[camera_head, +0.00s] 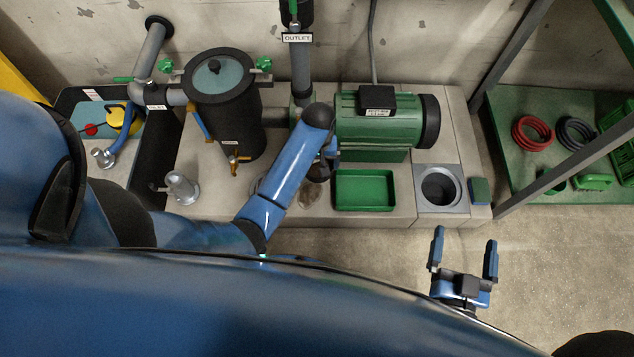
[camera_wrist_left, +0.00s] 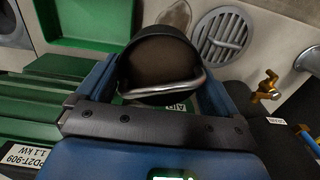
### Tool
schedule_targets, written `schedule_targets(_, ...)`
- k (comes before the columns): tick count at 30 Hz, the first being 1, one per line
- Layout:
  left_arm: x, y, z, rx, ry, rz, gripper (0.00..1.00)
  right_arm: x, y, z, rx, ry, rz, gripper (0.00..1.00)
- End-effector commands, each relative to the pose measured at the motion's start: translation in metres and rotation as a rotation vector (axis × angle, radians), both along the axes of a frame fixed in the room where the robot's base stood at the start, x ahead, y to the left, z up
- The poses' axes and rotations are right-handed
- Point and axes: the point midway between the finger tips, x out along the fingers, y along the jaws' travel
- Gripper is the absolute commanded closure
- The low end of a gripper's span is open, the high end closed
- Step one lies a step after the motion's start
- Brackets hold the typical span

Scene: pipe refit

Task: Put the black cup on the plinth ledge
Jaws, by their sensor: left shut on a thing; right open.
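The black cup (camera_wrist_left: 158,58) sits between the two blue fingers of my left gripper (camera_wrist_left: 165,75), with a curved metal bar across its near side. In the head view the cup (camera_head: 318,173) is a dark shape, mostly hidden under my left gripper (camera_head: 325,161). That gripper is shut on the cup over the pale plinth (camera_head: 397,207), left of the green tray; I cannot tell whether the cup touches the ledge. My right gripper (camera_head: 463,262) is open and empty, in front of the plinth at the right.
A green tray (camera_head: 364,206) and a square-framed round hole (camera_head: 438,187) lie along the front ledge. The green motor (camera_head: 372,133) stands behind them. A black vessel (camera_head: 222,110) with a brass tap (camera_head: 238,160) stands to the left. A round grate (camera_wrist_left: 222,35) is beside the cup.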

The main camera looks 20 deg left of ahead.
Motion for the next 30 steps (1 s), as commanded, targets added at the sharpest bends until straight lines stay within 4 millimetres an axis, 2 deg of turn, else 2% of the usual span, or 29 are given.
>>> schedule_targets(1,0.000,0.000,-0.020,0.000,0.002,0.000,0.44,0.000,0.000,-0.014,0.000,0.001,0.000,0.00)
schedule_targets(3,0.000,0.000,-0.037,0.000,0.002,0.001,0.44,0.000,0.000,-0.023,0.000,0.001,0.000,0.00)
schedule_targets(12,0.000,0.000,-0.104,0.000,0.000,0.001,0.44,0.000,0.000,-0.059,0.000,0.000,0.000,0.00)
schedule_targets(16,0.001,0.000,-0.120,0.000,-0.001,0.001,0.44,0.000,0.000,-0.067,0.000,0.000,0.000,0.00)
schedule_targets(25,0.000,0.000,-0.135,0.000,-0.001,0.001,0.44,0.000,0.000,-0.074,0.000,0.000,0.000,0.00)
schedule_targets(30,0.000,0.000,-0.158,0.000,0.000,0.001,0.44,0.000,0.000,-0.089,0.000,0.000,0.000,0.00)
